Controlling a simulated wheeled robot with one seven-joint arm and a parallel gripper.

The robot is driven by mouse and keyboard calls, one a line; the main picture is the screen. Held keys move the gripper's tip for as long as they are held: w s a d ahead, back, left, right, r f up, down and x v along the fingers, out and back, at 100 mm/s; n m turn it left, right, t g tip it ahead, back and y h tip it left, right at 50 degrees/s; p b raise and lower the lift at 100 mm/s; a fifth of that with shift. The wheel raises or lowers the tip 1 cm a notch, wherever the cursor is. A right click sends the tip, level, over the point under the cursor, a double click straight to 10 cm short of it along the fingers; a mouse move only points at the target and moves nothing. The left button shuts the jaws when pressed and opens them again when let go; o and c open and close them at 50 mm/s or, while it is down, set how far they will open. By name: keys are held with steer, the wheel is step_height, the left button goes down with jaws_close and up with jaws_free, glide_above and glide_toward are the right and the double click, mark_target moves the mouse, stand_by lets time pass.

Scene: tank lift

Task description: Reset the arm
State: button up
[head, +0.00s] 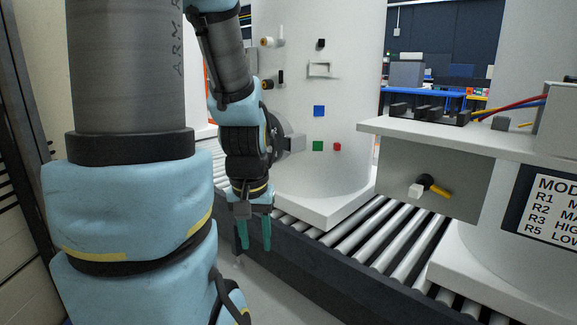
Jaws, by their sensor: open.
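My gripper (254,234) hangs down in the middle of the head view, at the end of my blue and grey arm. Its two teal fingers point down and are apart, with nothing between them. It is in front of the conveyor's near edge, to the lower left of a large white tank (325,165). The tank stands upright on a white base and carries small fittings and blue, green and red squares. My arm hides part of the tank's left side.
A roller conveyor (400,240) with a dark side rail (330,265) runs under the tank. At right, a white shelf (450,140) holds black clips and cables above a grey panel (430,180) with a yellow-handled valve (435,187). A lettered sign (550,200) is beside it. Grey floor shows below my gripper.

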step_height(320, 180, up, 14)
steer(key=p, duration=1.1)
steer(key=shift+p, duration=0.4)
